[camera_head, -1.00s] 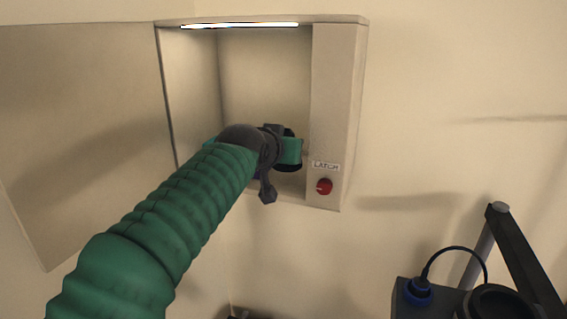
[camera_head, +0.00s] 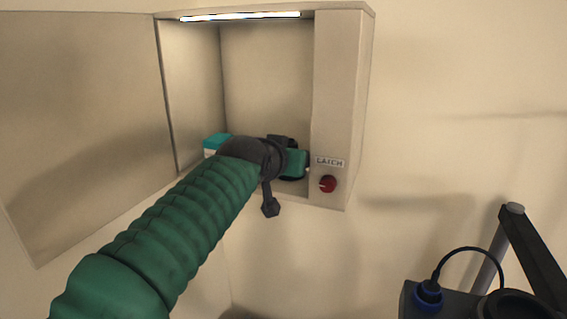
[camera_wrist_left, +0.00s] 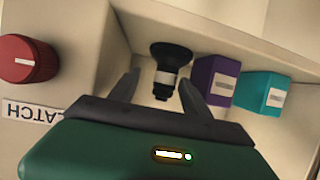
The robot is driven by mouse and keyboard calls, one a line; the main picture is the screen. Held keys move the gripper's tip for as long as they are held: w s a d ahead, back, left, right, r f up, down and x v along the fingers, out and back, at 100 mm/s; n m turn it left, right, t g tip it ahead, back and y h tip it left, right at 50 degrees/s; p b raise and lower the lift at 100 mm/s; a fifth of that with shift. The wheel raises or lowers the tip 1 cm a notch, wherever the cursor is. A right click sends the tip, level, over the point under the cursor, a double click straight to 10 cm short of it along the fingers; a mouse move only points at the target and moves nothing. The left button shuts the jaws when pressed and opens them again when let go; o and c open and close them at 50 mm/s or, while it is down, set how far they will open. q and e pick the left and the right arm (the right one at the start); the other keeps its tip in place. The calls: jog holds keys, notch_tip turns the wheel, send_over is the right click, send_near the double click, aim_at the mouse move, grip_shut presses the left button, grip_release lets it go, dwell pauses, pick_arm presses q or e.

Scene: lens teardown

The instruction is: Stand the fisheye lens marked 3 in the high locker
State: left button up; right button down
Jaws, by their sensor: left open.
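The high locker (camera_head: 343,80) is open on the wall, with a light strip along its top. My left gripper (camera_wrist_left: 160,80) is inside its lower part, seen from behind in the head view, where my wrist hides the fingertips. In the left wrist view its fingers are apart, one on each side of a black lens (camera_wrist_left: 171,54) with a white band. The lens's flared end points to the top of that picture. I see no clear contact with the fingers. No number is readable on it. My right gripper is not in view.
A purple box (camera_wrist_left: 209,72) and a teal box (camera_wrist_left: 261,92) stand beside the lens; the teal one also shows left of my wrist (camera_head: 216,140). A red knob (camera_head: 328,184) sits under a LATCH label. The locker door (camera_head: 80,120) stands open left. A dark device (camera_head: 428,300) is at lower right.

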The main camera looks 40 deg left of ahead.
pick_arm(q)
jog(key=b+v, duration=0.2)
jog(key=v, duration=0.1)
jog(key=shift+s+d+f+b, duration=0.2)
jog(key=shift+s+f+b, duration=0.05)
jog(key=shift+b, duration=0.05)
jog(key=b+v, duration=0.3)
jog(key=v, duration=0.3)
jog(key=shift+s+a+r, duration=0.15)
jog(key=shift+a+r, duration=0.05)
jog(key=shift+r, duration=0.2)
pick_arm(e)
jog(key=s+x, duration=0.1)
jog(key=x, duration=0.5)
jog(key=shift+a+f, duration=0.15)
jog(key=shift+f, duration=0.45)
pick_arm(q)
jog(key=shift+s+a, duration=0.1)
jog(key=shift+s+a, duration=0.1)
jog(key=shift+a, duration=0.1)
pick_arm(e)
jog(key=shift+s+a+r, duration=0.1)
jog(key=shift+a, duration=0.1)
pick_arm(q)
jog(key=shift+a, duration=0.1)
